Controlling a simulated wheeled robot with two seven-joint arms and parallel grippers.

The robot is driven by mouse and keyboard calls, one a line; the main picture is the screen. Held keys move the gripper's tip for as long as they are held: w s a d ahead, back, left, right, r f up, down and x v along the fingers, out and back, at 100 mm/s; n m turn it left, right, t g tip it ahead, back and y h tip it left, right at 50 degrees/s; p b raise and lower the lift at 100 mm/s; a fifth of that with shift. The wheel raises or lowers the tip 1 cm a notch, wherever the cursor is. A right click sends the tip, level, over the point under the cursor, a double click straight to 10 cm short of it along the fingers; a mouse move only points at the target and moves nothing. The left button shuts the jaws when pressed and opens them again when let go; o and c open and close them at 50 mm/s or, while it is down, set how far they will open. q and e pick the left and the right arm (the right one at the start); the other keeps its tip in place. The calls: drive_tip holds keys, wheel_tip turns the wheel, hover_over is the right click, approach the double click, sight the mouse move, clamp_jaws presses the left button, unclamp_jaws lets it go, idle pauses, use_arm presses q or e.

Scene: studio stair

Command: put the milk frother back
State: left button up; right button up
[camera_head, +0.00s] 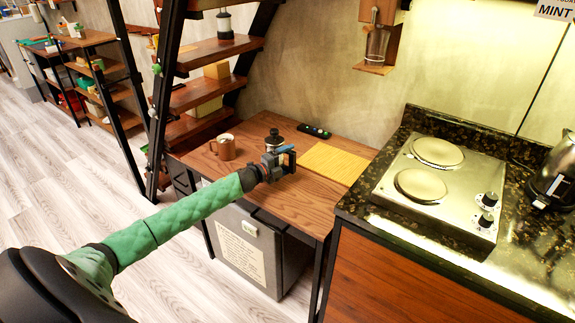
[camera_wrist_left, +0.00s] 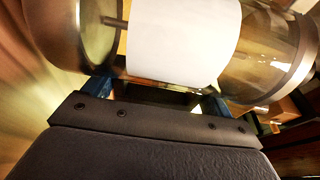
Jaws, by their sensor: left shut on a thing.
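My left gripper (camera_head: 280,163) is over the wooden table, its blue fingers at the near side of a dark-topped vessel (camera_head: 273,138), which I take to be the milk frother. In the left wrist view a cylindrical thing (camera_wrist_left: 185,45) with a white middle, a clear glass-like part and metal ends lies across between the blue fingers (camera_wrist_left: 152,92). The gripper is shut on it. Its lower part is hidden by the gripper in the head view, so I cannot tell whether it touches the table. My right gripper is not in view.
On the wooden table (camera_head: 300,205) are a brown mug (camera_head: 224,147), a dark remote (camera_head: 314,131) and a yellow mat (camera_head: 335,163). A wooden wall holder (camera_head: 372,68) hangs above. Stair shelves (camera_head: 215,52) stand left; a two-plate hob (camera_head: 440,185) and kettle (camera_head: 560,175) are right.

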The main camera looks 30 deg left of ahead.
use_arm(q)
drive_tip(key=shift+f, duration=1.15)
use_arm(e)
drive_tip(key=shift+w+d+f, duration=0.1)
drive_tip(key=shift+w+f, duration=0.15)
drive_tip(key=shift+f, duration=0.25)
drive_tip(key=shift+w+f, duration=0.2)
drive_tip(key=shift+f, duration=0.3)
use_arm(q)
drive_tip(key=shift+f, duration=0.1)
drive_tip(key=o, duration=1.1)
drive_tip(key=shift+c, duration=0.2)
drive_tip(key=shift+o, duration=1.3)
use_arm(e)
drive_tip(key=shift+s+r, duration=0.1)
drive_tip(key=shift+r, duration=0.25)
